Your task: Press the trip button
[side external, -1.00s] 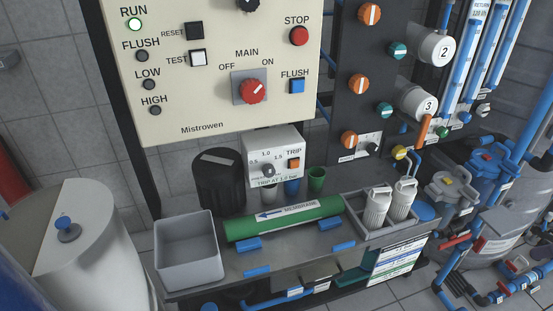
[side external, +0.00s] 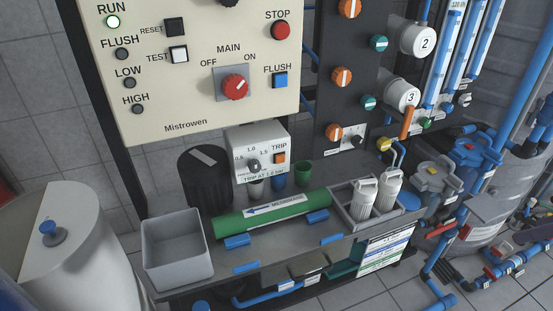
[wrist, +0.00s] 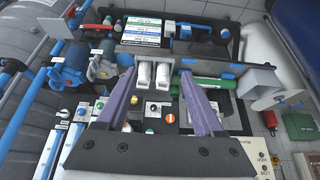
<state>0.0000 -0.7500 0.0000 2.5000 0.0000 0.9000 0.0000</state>
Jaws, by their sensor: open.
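The box also carries a dark round knob (side external: 253,166) with a scale and a label reading TRIP AT 1.0 bar. My gripper (wrist: 160,73) shows only in the wrist view, as two long purple fingers spread apart with nothing held between them. It points over the rack. I cannot make out the trip button in the wrist view; the right finger covers part of that area.
A black cylinder (side external: 205,178) stands left of the box. A green membrane tube (side external: 230,219), a grey bin (side external: 178,255) and white filter cartridges (side external: 363,198) sit in front.

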